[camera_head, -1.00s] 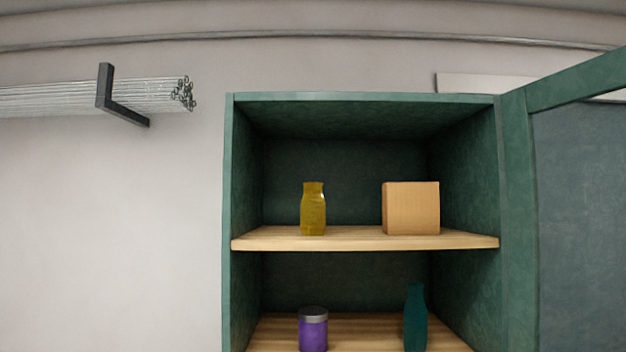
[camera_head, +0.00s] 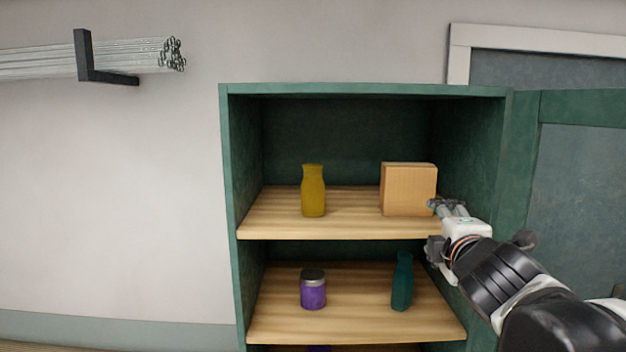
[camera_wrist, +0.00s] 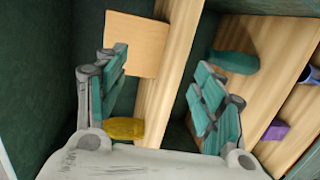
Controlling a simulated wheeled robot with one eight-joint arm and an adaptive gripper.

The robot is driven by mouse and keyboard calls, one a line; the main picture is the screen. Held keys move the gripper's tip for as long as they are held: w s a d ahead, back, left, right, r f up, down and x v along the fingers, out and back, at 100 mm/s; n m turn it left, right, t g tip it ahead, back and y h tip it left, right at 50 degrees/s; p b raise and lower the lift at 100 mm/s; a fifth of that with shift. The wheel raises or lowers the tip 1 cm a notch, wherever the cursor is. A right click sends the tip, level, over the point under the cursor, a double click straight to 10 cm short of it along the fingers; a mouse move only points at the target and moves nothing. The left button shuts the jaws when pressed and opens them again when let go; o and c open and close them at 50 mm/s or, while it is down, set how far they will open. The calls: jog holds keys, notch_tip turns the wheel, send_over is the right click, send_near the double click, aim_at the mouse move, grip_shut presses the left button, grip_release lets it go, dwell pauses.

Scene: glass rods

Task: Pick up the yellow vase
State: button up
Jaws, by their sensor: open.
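The yellow vase (camera_head: 313,192) stands upright on the left part of the cabinet's upper shelf (camera_head: 340,229). My gripper (camera_head: 440,224) is open and empty at the right front of the cabinet, by the upper shelf's front edge. It is to the right of the vase and apart from it in the head view. In the wrist view the vase (camera_wrist: 125,128) shows low, partly hidden by my gripper (camera_wrist: 160,88), whose two fingers are spread wide.
A tan box (camera_head: 408,189) stands on the same shelf, right of the vase. A purple jar (camera_head: 313,290) and a teal vase (camera_head: 402,283) stand on the shelf below. The open green door (camera_head: 575,170) is at the right. Glass rods (camera_head: 120,57) rest on a wall bracket (camera_head: 84,58).

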jog(key=w+a+r+n+t+y, duration=0.2)
jog(key=w+a+r+n+y, duration=0.4)
jog(key=n, duration=0.5)
jog(key=n+g+y, duration=0.2)
jog(key=n+y, duration=0.3)
jog(key=n, duration=0.9)
send_near(312, 165)
jog(key=x, duration=0.4)
jog(key=shift+w+d+p, duration=0.1)
jog(key=shift+d+p, duration=0.05)
jog(key=shift+p, duration=0.25)
jog(key=shift+f+p+x, duration=0.2)
jog(key=shift+p+x, duration=0.15)
jog(key=shift+x, duration=1.15)
jog(key=shift+f+p+x, duration=0.15)
jog(key=shift+p+x, duration=0.15)
jog(key=shift+x, duration=1.2)
grip_shut()
